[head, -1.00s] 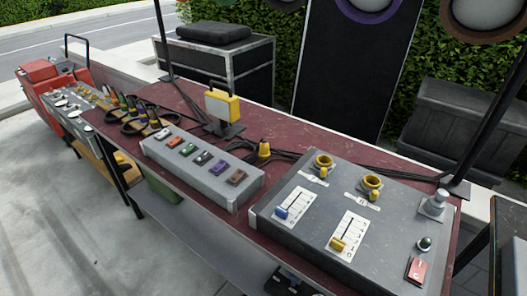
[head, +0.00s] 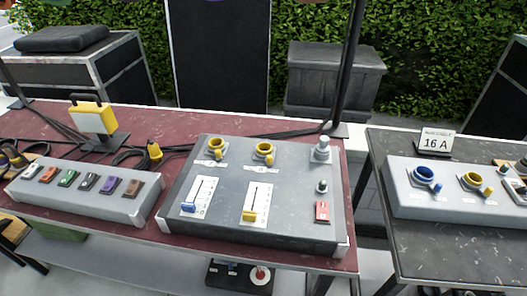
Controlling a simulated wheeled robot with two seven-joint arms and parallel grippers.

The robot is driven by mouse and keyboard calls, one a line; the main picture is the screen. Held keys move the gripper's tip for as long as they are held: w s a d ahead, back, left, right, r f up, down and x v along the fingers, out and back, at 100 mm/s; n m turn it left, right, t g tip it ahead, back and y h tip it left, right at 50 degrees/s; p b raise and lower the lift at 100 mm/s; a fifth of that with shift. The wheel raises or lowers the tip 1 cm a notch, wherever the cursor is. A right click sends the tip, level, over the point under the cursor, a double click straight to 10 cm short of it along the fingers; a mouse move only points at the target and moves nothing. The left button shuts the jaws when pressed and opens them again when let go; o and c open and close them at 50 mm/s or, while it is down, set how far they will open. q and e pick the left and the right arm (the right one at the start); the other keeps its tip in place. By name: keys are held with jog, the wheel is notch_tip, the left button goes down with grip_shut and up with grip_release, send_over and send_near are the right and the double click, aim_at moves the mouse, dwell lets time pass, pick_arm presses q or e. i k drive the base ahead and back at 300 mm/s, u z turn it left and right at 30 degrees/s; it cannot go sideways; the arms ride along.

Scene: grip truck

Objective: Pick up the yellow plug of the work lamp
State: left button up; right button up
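The yellow plug (head: 154,151) stands on the dark red table (head: 150,122), between the switch box and the grey control box, with a black cable by it. The work lamp (head: 94,118), yellow with a pale front and a dark stand, is to its left at the back of the table. Neither of my grippers is in the head view.
A grey control box (head: 225,221) with yellow sockets and sliders stands right of the plug. A low switch box (head: 86,207) stands in front of the lamp. A dark pole (head: 348,70) rises behind. A second table (head: 430,261) carries another socket box (head: 405,201) and a 16 A sign (head: 435,140).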

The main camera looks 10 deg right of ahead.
aim_at(153, 148)
jog(key=z, duration=3.35)
jog(key=k, duration=1.8)
jog(key=u, duration=1.8)
